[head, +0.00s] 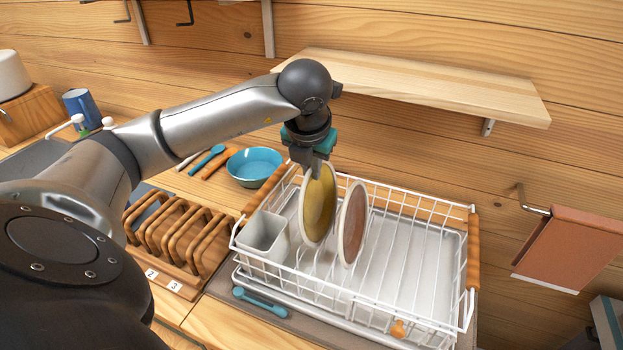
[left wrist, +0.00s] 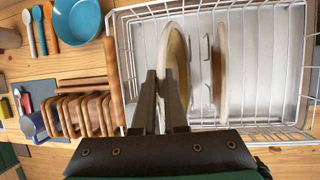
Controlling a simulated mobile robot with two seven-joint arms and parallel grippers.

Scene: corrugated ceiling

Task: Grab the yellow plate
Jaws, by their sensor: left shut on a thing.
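The yellow plate (head: 319,207) stands upright in the white wire dish rack (head: 408,311), with a pale rim around its yellow face. My left gripper (head: 317,170) comes down from above and is shut on the plate's top edge. In the left wrist view the two fingers (left wrist: 161,88) reach to the rim of the yellow plate (left wrist: 177,52), which is seen nearly edge-on. A brownish-pink plate (head: 352,224) stands upright just right of it in the rack, apart from the gripper. My right gripper is not in view.
A grey cup (head: 264,236) sits in the rack's left end. A wooden slotted holder (head: 184,238) and a blue bowl (head: 255,166) are left of the rack. A wooden shelf (head: 420,84) hangs on the wall above. The rack's right half is empty.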

